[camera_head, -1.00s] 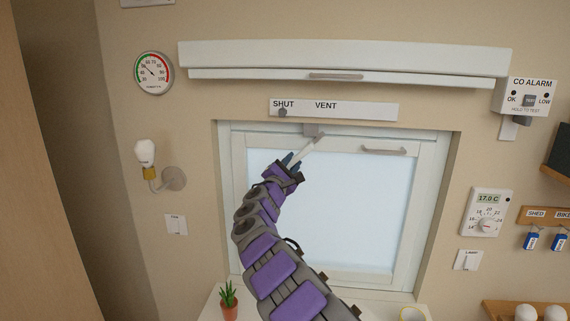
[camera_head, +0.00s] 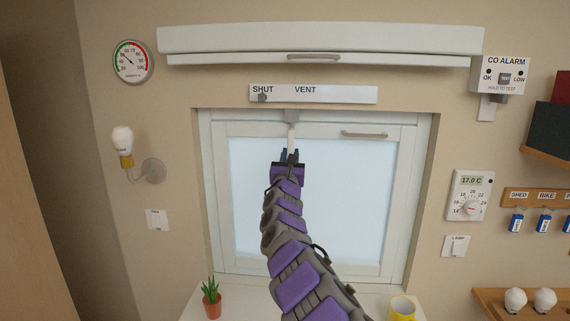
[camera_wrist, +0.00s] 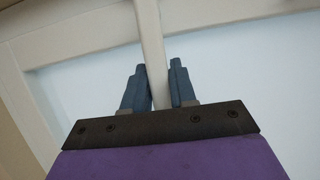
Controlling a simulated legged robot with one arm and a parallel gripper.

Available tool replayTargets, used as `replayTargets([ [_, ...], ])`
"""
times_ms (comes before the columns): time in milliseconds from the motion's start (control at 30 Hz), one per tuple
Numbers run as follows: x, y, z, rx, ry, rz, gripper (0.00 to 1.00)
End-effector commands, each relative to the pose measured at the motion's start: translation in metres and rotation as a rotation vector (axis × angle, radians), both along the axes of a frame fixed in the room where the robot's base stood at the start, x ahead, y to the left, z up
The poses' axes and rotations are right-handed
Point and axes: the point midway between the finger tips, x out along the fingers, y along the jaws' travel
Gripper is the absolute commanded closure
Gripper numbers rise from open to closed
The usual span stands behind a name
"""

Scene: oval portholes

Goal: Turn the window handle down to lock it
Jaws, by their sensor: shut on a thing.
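The window (camera_head: 330,200) is a white frame with pale glass, set in a wall recess. Its white handle (camera_head: 291,138) hangs from a grey mount (camera_head: 291,116) at the top of the frame and points straight down in the head view. My gripper (camera_head: 290,155) is at the handle's lower end, its dark blue fingers on either side of it. In the wrist view the handle (camera_wrist: 152,45) runs down between the two fingers (camera_wrist: 160,88), and they are shut on it. The handle's lowest tip is hidden by my gripper.
A second, grey bar handle (camera_head: 364,134) is on the frame to the right. A SHUT/VENT slider strip (camera_head: 330,95) and a white blind box (camera_head: 320,42) are above. A potted plant (camera_head: 211,299) and a yellow mug (camera_head: 402,308) stand on the sill.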

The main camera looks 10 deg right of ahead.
Motion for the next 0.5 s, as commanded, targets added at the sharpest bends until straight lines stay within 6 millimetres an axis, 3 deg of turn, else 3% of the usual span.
replayTargets([
  [33, -0.0029, -0.0026, 0.0080, -0.015, -0.012, -0.005, 1.00],
  [500, -0.0033, 0.0007, 0.0088, -0.049, 0.001, -0.001, 1.00],
])
